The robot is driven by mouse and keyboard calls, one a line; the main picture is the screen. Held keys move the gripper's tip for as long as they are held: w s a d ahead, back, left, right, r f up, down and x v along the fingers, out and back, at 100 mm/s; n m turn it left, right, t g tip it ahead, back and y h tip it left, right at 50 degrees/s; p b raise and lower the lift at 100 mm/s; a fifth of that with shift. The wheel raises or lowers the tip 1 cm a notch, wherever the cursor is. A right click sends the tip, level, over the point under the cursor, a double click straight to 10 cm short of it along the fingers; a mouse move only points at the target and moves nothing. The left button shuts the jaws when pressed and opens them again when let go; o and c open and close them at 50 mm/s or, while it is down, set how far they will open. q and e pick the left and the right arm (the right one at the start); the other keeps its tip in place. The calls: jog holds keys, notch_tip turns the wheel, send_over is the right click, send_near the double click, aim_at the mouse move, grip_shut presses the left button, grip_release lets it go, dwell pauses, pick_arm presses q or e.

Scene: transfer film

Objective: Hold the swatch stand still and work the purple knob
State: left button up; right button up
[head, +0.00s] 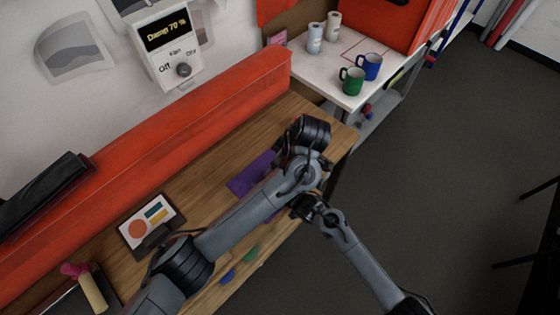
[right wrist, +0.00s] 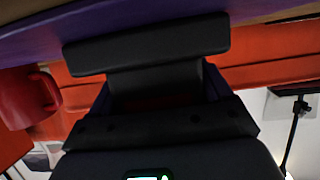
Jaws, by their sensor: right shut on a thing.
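A flat purple piece (head: 245,182) lies on the wooden bench, partly covered by my left arm. I cannot tell whether it belongs to the swatch stand. My left arm reaches over it; its fingertips are hidden behind its wrist. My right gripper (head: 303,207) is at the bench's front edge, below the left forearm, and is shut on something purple. In the right wrist view a broad purple surface (right wrist: 40,45) crosses above the shut black fingers (right wrist: 150,45). The exact held part is hidden, so the purple knob is not clearly seen.
A card with coloured shapes (head: 152,225) stands on the bench (head: 205,185). Blue (head: 227,276) and green (head: 251,253) pieces show at its front edge. A red rail (head: 150,155) runs behind. A fan panel (head: 166,45) reads "Damp 70 %". Mugs stand on the white side table (head: 325,78).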

jog(key=o, duration=1.2)
jog(key=shift+c, duration=0.2)
